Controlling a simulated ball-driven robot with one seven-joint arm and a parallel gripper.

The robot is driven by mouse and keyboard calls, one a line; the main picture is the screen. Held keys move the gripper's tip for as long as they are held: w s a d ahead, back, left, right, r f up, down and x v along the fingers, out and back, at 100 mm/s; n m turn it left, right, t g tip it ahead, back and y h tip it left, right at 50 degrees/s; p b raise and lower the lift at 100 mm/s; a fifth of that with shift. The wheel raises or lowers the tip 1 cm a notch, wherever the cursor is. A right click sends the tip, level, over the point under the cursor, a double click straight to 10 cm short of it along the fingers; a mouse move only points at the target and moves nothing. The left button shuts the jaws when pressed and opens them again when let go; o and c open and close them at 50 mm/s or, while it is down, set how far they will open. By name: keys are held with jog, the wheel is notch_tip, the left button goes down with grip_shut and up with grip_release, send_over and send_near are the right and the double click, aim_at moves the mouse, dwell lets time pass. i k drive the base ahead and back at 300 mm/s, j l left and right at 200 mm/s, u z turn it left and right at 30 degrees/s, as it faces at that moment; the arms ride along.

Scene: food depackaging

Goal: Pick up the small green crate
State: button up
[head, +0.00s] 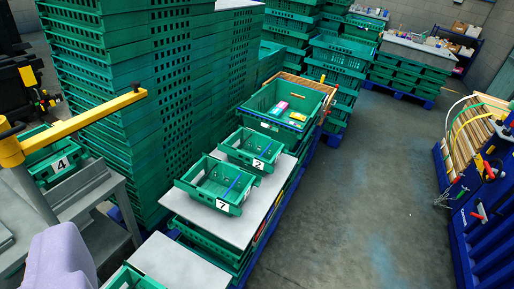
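Several small green crates are in the head view. One with a white label 7 (199,195) stands upright on a grey board on the middle stack, with a blue strip inside. Another with label 2 (238,157) stands just behind it, also with a blue strip inside. A third with label 4 (46,171) stands at the left on a grey surface, partly behind a yellow bar. Part of another small green crate (133,281) shows at the bottom edge, cut off by the frame. I cannot make out my gripper in this view.
A larger green crate (257,119) behind crate 2 holds pink and yellow packs. Tall green crate stacks (172,80) rise behind and left. A yellow bar (85,125) crosses the left side. Open grey floor (360,190) lies right, before a blue rack (478,235).

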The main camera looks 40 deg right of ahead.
aim_at(246, 156)
jog(key=i+l, duration=0.4)
jog(key=l, duration=0.25)
jog(key=i+l, duration=0.4)
jog(key=l, duration=0.2)
jog(key=i+l+z, duration=0.1)
jog(key=i+l, duration=0.25)
jog(key=l, duration=0.3)
jog(key=i+l, duration=0.45)
jog(key=l, duration=0.15)
jog(key=i+l+z, duration=0.1)
jog(key=i+l, duration=0.3)
jog(key=l, duration=0.2)
jog(key=i+l, duration=0.45)
jog(key=l, duration=0.15)
